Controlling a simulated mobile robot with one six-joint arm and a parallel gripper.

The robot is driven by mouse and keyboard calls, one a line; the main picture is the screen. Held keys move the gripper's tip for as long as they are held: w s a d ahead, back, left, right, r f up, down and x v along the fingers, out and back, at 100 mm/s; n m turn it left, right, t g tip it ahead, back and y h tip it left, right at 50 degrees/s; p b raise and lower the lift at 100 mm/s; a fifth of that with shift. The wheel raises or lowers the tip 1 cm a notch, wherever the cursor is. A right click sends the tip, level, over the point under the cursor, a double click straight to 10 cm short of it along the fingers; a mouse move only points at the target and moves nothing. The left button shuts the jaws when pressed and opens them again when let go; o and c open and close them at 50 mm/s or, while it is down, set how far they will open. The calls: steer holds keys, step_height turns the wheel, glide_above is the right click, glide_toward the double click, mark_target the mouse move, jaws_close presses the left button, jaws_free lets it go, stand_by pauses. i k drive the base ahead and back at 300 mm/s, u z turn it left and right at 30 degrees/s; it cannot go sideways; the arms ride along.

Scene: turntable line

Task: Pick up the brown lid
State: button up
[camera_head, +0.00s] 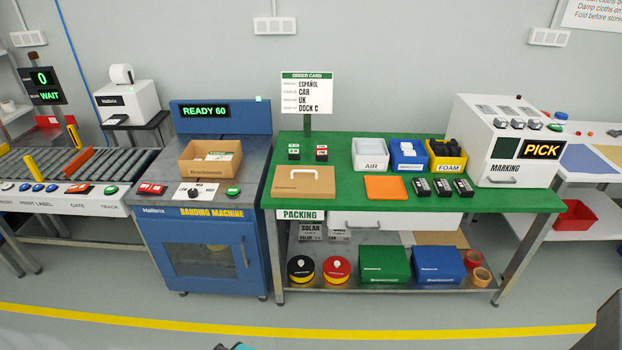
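The brown lid (285,187) lies flat on the left part of the green packing table (345,155). It has a white handle on top and small dark print near its lower right. Nothing lies on it. An open brown box (193,170) with a few pale and green items inside sits on the banding machine, left of the lid. My gripper is not in view, so I cannot see whether it is open or shut.
An orange flat piece (385,188) lies right of the lid, with several black blocks (443,187) beyond it. White, blue and yellow bins (446,164) stand behind. The order card (307,92) stands at the back. The blue banding machine (210,225) adjoins the table's left edge.

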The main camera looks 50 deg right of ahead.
mark_target(290, 181)
steer(key=u, duration=0.05)
steer(key=i, duration=1)
steer(key=z, duration=0.05)
